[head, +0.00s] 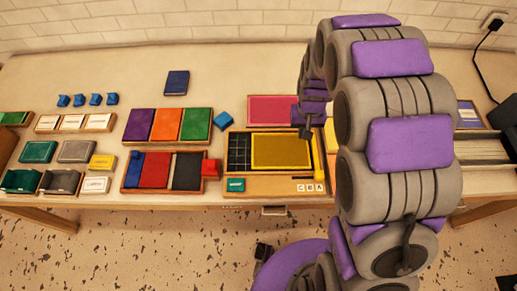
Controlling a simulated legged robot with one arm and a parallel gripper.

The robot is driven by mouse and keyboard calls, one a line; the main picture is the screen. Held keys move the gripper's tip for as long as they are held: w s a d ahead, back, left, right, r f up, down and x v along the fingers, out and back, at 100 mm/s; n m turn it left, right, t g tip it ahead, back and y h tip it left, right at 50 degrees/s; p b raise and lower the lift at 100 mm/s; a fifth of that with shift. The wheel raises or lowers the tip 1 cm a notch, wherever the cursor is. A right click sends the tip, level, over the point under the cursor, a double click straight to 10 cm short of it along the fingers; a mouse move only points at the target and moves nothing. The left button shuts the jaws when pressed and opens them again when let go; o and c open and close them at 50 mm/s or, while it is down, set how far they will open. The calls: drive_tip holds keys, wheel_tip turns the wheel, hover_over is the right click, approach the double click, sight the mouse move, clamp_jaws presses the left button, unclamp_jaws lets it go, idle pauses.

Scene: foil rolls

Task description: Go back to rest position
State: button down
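My gripper (306,130) is the small dark end of my arm, which arches up and comes down behind itself in the head view. It hangs over the right part of a wooden tray with a yellow panel (280,150), close to the panel's upper right corner. Its fingers are too small and dark to tell whether they are open or shut, and nothing held can be made out. Whether it touches the tray cannot be told. My arm's grey and purple links hide much of the table to the right.
A long wooden table (215,70) stands against a white brick wall. Wooden trays hold purple, orange and green panels (167,125) and red and black ones (170,171). Several small blue blocks (80,100) and a dark blue book-like item (176,82) lie behind. Speckled floor is in front.

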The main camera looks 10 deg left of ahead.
drive_tip(key=s+d+r+m, duration=0.2)
drive_tip(key=s+d+r, duration=0.5)
drive_tip(key=s+r, duration=0.55)
drive_tip(key=s+d+r+g, duration=0.1)
drive_tip(key=s+d+r, duration=0.1)
drive_tip(key=s, duration=0.7)
drive_tip(key=s+d+r, duration=0.1)
drive_tip(key=s+d, duration=0.1)
drive_tip(key=s, duration=0.7)
drive_tip(key=shift+r+m+g, duration=0.4)
drive_tip(key=shift+d, duration=0.1)
